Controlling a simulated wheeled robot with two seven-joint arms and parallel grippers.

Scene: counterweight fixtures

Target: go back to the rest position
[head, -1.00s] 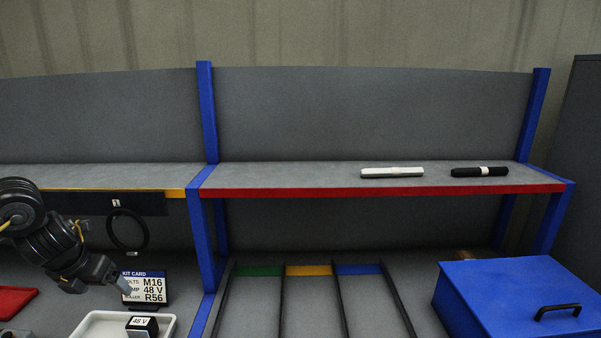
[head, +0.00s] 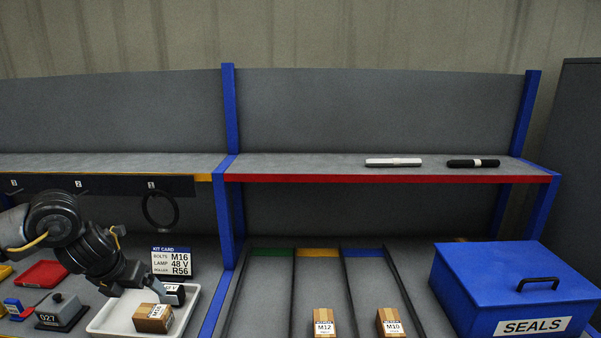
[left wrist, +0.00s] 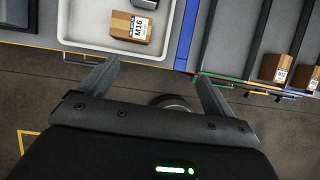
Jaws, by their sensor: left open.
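My left gripper (head: 136,287) hangs over the white tray (head: 104,322) in the head view, its fingers pointing down. In the left wrist view its fingers (left wrist: 155,70) are spread with nothing between them, near the tray's front edge. An M16 carton (head: 153,318) and a black 48 V block (head: 174,294) are in the tray. The carton also shows in the left wrist view (left wrist: 138,30), apart from the fingers. My left arm is bent at the left of the head view. My right gripper is in neither view.
A kit card (head: 172,262) stands behind the tray. Lanes with M12 (head: 323,322) and M10 (head: 391,322) cartons lie right of a blue post (head: 231,150). A blue SEALS box (head: 500,280) is farther right.

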